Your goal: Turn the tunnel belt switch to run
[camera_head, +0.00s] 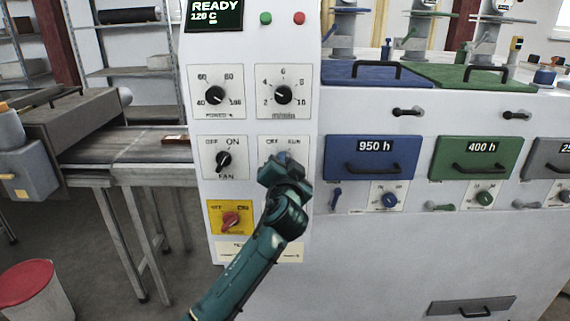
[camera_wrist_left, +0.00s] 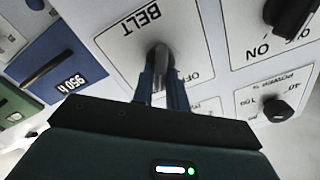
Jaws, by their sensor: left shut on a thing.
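The tunnel belt switch panel (camera_head: 268,146) is a white plate marked OFF and RUN on the control cabinet, right of the fan switch. My left gripper (camera_head: 283,163) is in front of it and hides the knob in the head view. In the left wrist view the dark belt knob (camera_wrist_left: 160,54) sits between the two fingers of the left gripper (camera_wrist_left: 161,82), which is shut on it. The word BELT shows beside the knob, and OFF is partly hidden behind the fingers. I cannot tell clearly which mark the knob points to. My right gripper is not in view.
The fan knob (camera_head: 224,161) is close on the left. A red knob on a yellow plate (camera_head: 230,218) is below it. Power (camera_head: 216,94) and speed (camera_head: 283,95) dials are above. Blue (camera_head: 373,170) and green (camera_head: 476,167) drawers are to the right, a conveyor (camera_head: 125,146) to the left.

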